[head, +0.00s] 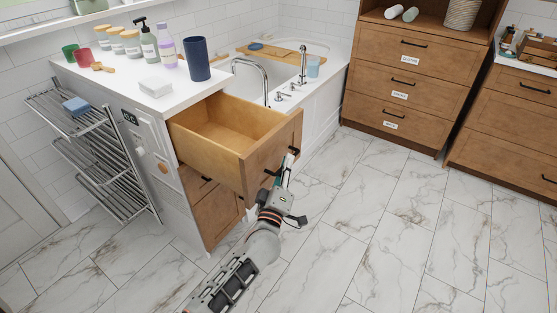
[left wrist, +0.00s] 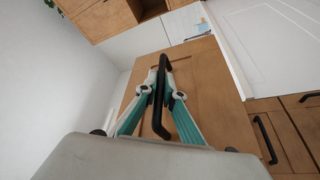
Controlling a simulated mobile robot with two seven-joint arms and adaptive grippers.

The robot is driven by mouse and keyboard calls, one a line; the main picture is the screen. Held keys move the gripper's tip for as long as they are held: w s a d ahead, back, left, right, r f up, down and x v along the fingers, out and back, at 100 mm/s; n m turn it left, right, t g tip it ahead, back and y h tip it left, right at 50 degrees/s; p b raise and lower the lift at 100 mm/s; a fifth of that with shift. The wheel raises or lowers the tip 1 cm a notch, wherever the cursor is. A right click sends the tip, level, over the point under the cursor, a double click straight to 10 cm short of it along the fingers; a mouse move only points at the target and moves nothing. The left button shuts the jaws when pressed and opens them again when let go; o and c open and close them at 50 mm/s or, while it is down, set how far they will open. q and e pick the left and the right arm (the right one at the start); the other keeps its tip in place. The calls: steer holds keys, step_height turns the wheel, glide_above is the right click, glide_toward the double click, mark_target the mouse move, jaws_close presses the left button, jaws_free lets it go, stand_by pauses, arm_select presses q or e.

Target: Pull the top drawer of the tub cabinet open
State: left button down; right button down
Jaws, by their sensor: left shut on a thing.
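The tub cabinet (head: 216,219) stands under the white counter at the centre left of the head view. Its top drawer (head: 262,160) is pulled far out, and its bare wooden inside shows, empty. My left gripper (head: 285,162) is at the drawer's front, shut on its black handle, which shows between the teal fingers in the left wrist view (left wrist: 161,95). The drawer's wooden front (left wrist: 205,85) fills the middle of that view. My right gripper is not in view.
Bottles, jars and a dark blue cup (head: 196,59) stand on the counter. A metal towel rack (head: 100,150) is at the left. The bathtub (head: 320,85) lies behind the drawer. Wooden drawer units (head: 400,85) stand at the right. The marble floor (head: 370,230) is clear.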

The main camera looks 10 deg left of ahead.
arm_select(q)
steer(key=d, duration=0.1)
steer(key=s+d, duration=0.1)
steer(key=d, duration=0.1)
steer(key=shift+s+d+f, duration=0.1)
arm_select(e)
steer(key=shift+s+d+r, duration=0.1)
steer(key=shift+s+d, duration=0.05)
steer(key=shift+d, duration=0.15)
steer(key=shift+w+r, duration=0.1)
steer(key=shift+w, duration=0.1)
arm_select(q)
steer(key=c, duration=2.4)
jaws_free()
steer(key=shift+c, duration=0.2)
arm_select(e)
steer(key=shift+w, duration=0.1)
arm_select(q)
steer(key=shift+s, duration=0.1)
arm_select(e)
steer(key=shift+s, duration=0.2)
arm_select(q)
steer(key=v, duration=1.2)
